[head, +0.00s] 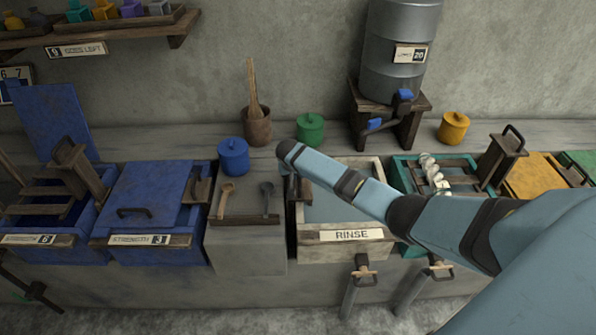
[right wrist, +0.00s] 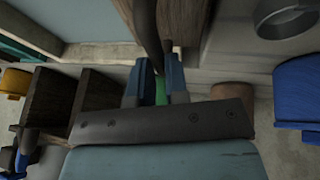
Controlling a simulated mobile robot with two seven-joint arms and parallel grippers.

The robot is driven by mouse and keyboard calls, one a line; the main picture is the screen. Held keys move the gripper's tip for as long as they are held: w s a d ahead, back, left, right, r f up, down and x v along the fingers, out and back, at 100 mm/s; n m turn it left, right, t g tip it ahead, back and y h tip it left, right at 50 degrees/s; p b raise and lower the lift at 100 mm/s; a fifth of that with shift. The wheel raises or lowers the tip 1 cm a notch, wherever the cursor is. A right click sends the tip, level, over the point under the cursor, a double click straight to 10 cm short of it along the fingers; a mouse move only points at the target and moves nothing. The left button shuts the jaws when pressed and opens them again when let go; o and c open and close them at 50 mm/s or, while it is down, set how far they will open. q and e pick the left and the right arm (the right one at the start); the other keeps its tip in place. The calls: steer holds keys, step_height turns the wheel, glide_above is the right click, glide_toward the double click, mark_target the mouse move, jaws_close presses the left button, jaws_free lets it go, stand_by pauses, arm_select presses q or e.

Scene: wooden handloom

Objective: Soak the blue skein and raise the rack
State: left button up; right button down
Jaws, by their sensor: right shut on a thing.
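My right arm reaches across the rinse vat (head: 345,243). In the right wrist view my right gripper (right wrist: 155,68) is shut on a dark curved handle (right wrist: 147,28) beside a wooden post (right wrist: 181,22) at the vat's left side. The post also shows in the head view (head: 304,191), partly hidden by my arm. I cannot see whether a skein hangs in this vat. A pale twisted skein (head: 436,172) lies on the teal vat (head: 403,181). No blue skein can be made out. My left gripper is not in view.
Left are a lidded blue vat (head: 150,190) and an open blue vat (head: 40,240). Blue (head: 233,157), green (head: 310,130) and yellow (head: 453,127) jars stand behind. A metal drum (head: 400,55) sits on a stand.

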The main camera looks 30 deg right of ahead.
steer(key=shift+s+f, duration=0.15)
steer(key=shift+f, duration=0.1)
steer(key=c, duration=1.4)
jaws_free()
steer(key=shift+o, duration=1.4)
steer(key=shift+f, duration=0.1)
steer(key=v, duration=1.4)
steer(key=shift+p, duration=0.4)
steer(key=shift+w, duration=0.2)
